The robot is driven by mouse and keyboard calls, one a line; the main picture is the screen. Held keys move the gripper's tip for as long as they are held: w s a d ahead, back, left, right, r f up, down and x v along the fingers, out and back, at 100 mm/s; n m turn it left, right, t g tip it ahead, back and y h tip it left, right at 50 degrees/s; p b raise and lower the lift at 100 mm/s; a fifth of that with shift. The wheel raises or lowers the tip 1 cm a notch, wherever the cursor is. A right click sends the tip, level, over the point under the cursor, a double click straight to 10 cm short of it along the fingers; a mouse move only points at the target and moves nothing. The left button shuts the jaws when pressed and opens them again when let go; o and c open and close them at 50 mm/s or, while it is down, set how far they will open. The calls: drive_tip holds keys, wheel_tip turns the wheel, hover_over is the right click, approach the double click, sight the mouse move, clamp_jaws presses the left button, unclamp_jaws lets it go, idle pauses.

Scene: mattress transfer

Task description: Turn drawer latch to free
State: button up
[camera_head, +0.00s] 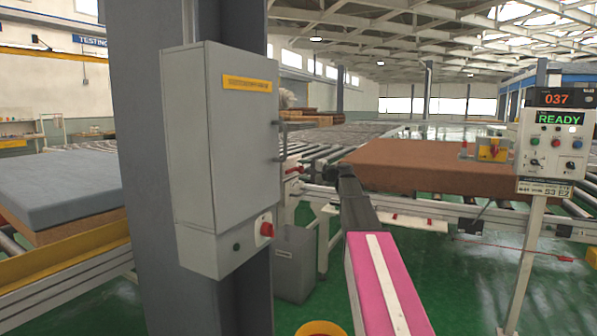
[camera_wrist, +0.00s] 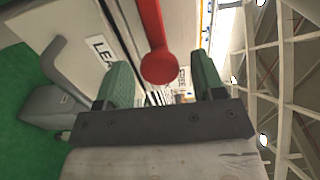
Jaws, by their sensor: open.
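A red latch lever (camera_wrist: 153,25) with a round end shows at the top centre of the wrist view, beside a pale panel (camera_wrist: 75,50) with partly hidden dark lettering. My gripper (camera_wrist: 161,72) is open, with one green finger on each side of the lever's round end. I cannot tell whether either finger touches it. In the head view my gripper (camera_head: 326,172) is small and dark, at the far end of my arm, close to the red lever (camera_head: 293,169) on a pale housing. The drawer itself is not clearly visible.
A grey cabinet (camera_head: 225,140) on a steel column stands left of my arm. A brown mattress (camera_head: 430,165) lies on the rollers behind. A control post (camera_head: 556,140) reading READY stands at the right. A grey handle (camera_wrist: 62,70) juts out at the left of the wrist view.

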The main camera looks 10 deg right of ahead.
drive_tip(key=v, duration=0.7)
drive_tip(key=shift+s+d, duration=0.25)
drive_tip(key=shift+d, duration=0.05)
drive_tip(key=s+a+f+n+g+h, duration=0.1)
drive_tip(key=s+a+f+g+h, duration=0.2)
drive_tip(key=f, duration=0.7)
drive_tip(key=s+a+f+n+g+h, duration=0.1)
drive_tip(key=s+a+f, duration=0.3)
drive_tip(key=f, duration=0.5)
drive_tip(key=s+a+f+g+h, duration=0.15)
drive_tip(key=s+f, duration=0.25)
drive_tip(key=f, duration=0.6)
drive_tip(key=s+f+n+g+h, duration=0.5)
drive_tip(key=s+f+h, duration=0.4)
drive_tip(key=s+f, duration=1.1)
drive_tip(key=shift+s+d, duration=0.4)
drive_tip(key=shift+s, duration=0.2)
drive_tip(key=shift+f, duration=0.1)
